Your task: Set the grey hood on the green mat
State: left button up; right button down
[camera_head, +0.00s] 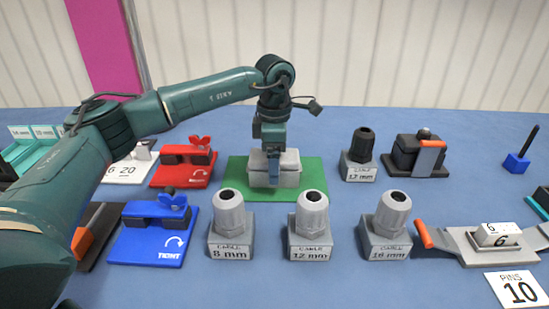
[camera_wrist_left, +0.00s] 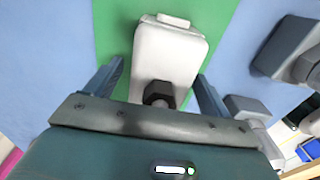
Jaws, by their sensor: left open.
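The grey hood (camera_head: 288,178) sits on the green mat (camera_head: 312,192) in the head view, behind the row of grey cable blocks. In the left wrist view the hood (camera_wrist_left: 170,52) is a pale rounded block on the green mat (camera_wrist_left: 112,30), with a dark hexagonal piece at its near end. My left gripper (camera_head: 273,178) points down at the hood. Its two blue fingers are open, one on each side of the hood in the wrist view (camera_wrist_left: 160,75), with gaps visible. The hood's underside is hidden. My right gripper is not in view.
Grey blocks marked 8 mm (camera_head: 231,225), 12 mm (camera_head: 310,225) and 16 mm (camera_head: 386,225) stand in front of the mat. A dark-topped block (camera_head: 359,155) stands right of it. Red (camera_head: 184,164) and blue (camera_head: 155,232) clamp plates lie left.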

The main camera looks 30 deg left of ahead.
pick_arm(q)
notch_tip(320, 180, up, 13)
jog(key=shift+r, duration=0.15)
dwell(0.6)
